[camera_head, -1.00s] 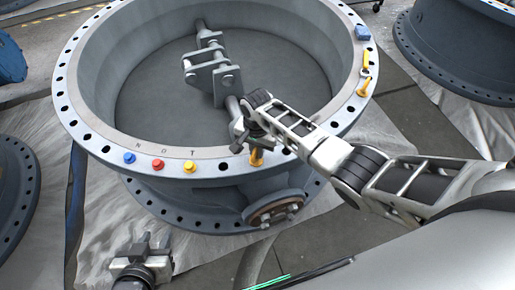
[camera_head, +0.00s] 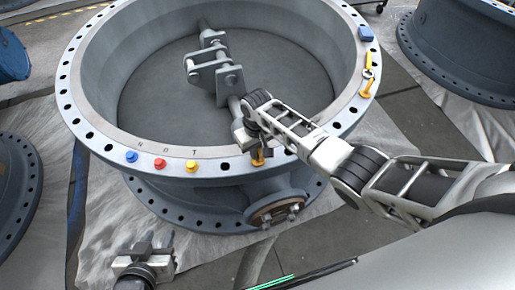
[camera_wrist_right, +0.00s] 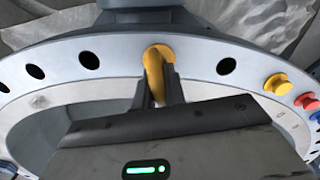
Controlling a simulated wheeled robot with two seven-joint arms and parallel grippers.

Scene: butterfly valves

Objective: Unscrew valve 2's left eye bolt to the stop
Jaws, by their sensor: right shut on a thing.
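The large grey-blue valve ring (camera_head: 110,136) lies flat, its flange facing up. The yellow left eye bolt (camera_head: 258,158) sits at the near rim, mostly hidden by my right gripper in the head view. In the right wrist view the eye bolt (camera_wrist_right: 156,62) stands between the two dark fingers of my right gripper (camera_wrist_right: 160,88), which is shut on it. My right gripper (camera_head: 248,148) also shows in the head view. My left gripper (camera_head: 155,243) is low at the left, in front of the valve, empty, its fingers apart.
Blue (camera_head: 131,156), red (camera_head: 160,163) and yellow (camera_head: 192,166) knobs line the near flange. A shaft with a bracket (camera_head: 215,70) stands inside the ring. Other valves are around.

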